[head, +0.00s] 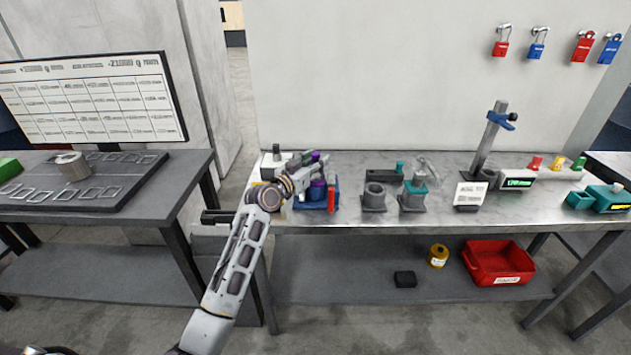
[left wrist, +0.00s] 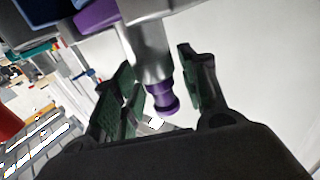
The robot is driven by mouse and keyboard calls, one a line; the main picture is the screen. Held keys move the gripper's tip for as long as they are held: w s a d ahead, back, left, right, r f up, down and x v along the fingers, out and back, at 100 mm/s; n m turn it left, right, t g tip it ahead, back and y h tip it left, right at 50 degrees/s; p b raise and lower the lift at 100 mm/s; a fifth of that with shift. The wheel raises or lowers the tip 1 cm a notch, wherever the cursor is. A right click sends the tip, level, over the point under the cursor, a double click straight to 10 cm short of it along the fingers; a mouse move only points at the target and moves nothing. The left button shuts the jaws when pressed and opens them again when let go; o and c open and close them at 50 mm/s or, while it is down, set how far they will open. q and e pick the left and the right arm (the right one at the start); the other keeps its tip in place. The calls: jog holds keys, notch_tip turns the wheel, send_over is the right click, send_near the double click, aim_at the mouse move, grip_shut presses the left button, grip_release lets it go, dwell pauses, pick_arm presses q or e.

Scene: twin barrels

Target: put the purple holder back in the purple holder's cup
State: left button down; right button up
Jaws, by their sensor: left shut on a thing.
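The purple holder (left wrist: 162,95), a silver body with a purple knobbed end, sits between the two green-padded fingers of my left gripper (left wrist: 165,88) in the left wrist view. In the head view a purple end (head: 316,156) shows at my left gripper (head: 308,165), over the left part of the bench. Just below it is another purple piece (head: 317,188) above a blue tray; I cannot tell whether it is the purple holder's cup or the holder's lower part. The arm and gripper hide part of this spot. My right gripper is in neither view.
The blue tray (head: 308,205) stands near the front edge of the metal bench (head: 440,215), with a red item (head: 331,199) beside it. Two grey stands (head: 374,200) are to the right. A post stand (head: 490,140) is further right. A red bin (head: 497,265) is on the lower shelf.

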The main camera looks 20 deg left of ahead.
pick_arm(q)
jog(key=shift+r, duration=0.1)
jog(key=shift+r, duration=0.15)
jog(key=shift+r, duration=0.55)
notch_tip(320, 180, up, 7)
jog(key=shift+f+p, duration=0.2)
jog(key=shift+p, duration=0.35)
jog(key=shift+r, duration=1.05)
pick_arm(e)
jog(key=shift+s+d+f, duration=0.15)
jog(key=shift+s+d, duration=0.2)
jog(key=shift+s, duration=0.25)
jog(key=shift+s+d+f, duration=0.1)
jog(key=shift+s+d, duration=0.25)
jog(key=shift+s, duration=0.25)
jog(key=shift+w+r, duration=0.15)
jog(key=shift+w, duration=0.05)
